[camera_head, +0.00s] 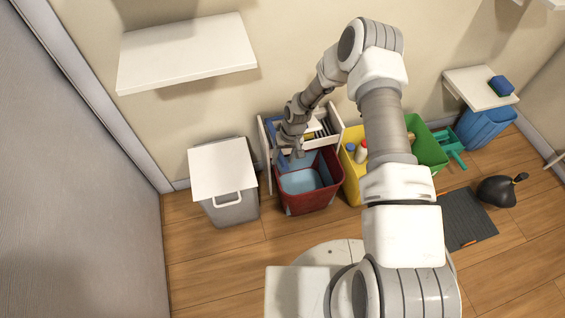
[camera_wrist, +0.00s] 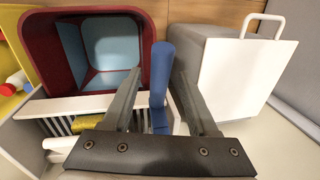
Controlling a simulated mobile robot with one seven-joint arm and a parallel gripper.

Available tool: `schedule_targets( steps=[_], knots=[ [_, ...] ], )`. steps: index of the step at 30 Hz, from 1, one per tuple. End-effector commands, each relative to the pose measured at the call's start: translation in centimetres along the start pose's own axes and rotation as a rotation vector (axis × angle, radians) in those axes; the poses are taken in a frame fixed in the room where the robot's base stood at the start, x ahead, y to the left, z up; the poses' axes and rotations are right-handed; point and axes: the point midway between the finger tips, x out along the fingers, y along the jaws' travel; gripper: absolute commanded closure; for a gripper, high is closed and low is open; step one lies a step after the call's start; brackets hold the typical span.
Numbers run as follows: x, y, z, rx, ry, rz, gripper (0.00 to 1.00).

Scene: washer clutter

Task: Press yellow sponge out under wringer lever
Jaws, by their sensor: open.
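The blue wringer lever (camera_wrist: 161,68) stands between the two fingers of my gripper (camera_wrist: 157,80) in the wrist view. The fingers are apart, one on each side of it; I cannot tell whether either touches it. Part of the yellow sponge (camera_wrist: 95,124) shows beside the white slatted wringer frame (camera_wrist: 75,107), partly covered by my gripper's body. In the head view my gripper (camera_head: 290,155) is over the white frame (camera_head: 337,119) at the back edge of the red bucket (camera_head: 310,201). I cannot make out the sponge there.
The red bucket has light blue inside. A grey bin with a white lid (camera_head: 222,172) stands left of it. A yellow container (camera_head: 351,186) with bottles and a green bin (camera_head: 428,150) stand right. A white shelf (camera_head: 185,52) hangs above. Floor in front is partly clear.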

Motion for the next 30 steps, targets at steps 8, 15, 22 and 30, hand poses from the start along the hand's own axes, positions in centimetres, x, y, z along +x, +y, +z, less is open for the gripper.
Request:
schedule_targets(
  steps=[8,15,22,30],
  knots=[
    [1.72,0.03,-0.02,0.0,0.0,0.0,0.41],
    [1.7,0.03,-0.02,0.0,0.0,0.0,0.44],
    [1.69,0.02,-0.02,0.0,0.0,0.0,0.86],
    [1.69,0.02,-0.02,0.0,0.0,0.0,1.0]
  ],
)
